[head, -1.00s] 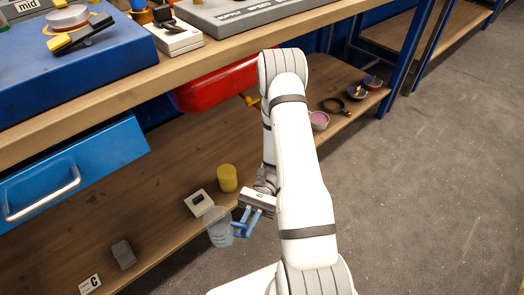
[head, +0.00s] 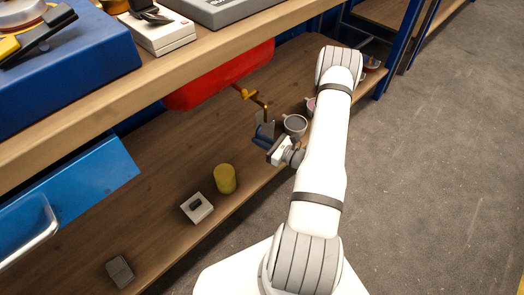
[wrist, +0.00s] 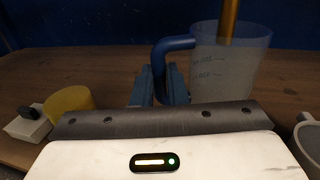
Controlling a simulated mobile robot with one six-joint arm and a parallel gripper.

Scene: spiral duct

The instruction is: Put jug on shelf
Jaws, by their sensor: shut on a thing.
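The jug (wrist: 232,75) is a translucent beaker with printed marks and a blue handle (wrist: 168,46). My gripper (wrist: 160,88) is shut on the handle, with its blue fingers either side of it. In the head view my gripper (head: 263,138) is under the workbench, over the lower wooden shelf (head: 160,200), close to the brass tap. The jug is small and hard to make out there. In the wrist view the jug looks upright, and the brass pipe (wrist: 229,18) overlaps its mouth. I cannot tell whether its base touches the shelf.
A red tank (head: 220,75) with a brass tap (head: 247,93) hangs under the bench top. A grey cup (head: 294,124) stands right of my gripper. A yellow cylinder (head: 225,179), a white switch box (head: 197,208) and a grey block (head: 120,272) are on the shelf. A blue drawer (head: 70,205) juts out left.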

